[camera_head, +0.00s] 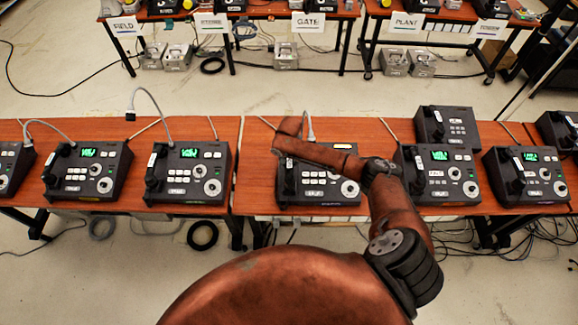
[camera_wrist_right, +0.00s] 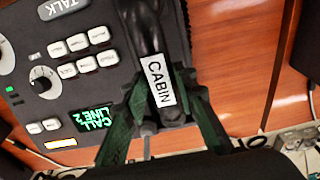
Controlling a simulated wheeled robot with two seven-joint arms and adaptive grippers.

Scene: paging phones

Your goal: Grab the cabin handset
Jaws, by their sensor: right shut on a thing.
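The cabin handset (camera_wrist_right: 145,32) is black with a white CABIN label and lies along the side of its dark desk phone (camera_wrist_right: 100,22). My right gripper (camera_wrist_right: 158,85) has its green-sided fingers on both sides of the handset at the label and is shut on it. I cannot tell whether the handset is clear of its cradle. In the head view the phone (camera_head: 325,190) stands on the front wooden table, and my right arm passes over its upper part, hiding much of it. The phone's screen reads CALL LINE 2 in the wrist view. My left gripper is not in view.
Similar phones stand left (camera_head: 188,172) and right (camera_head: 437,172) on the front tables (camera_head: 237,135). Another phone (camera_head: 446,127) sits behind the right one. Cables rise from behind the phones. A back row of tables bears signs such as GATE (camera_head: 308,22).

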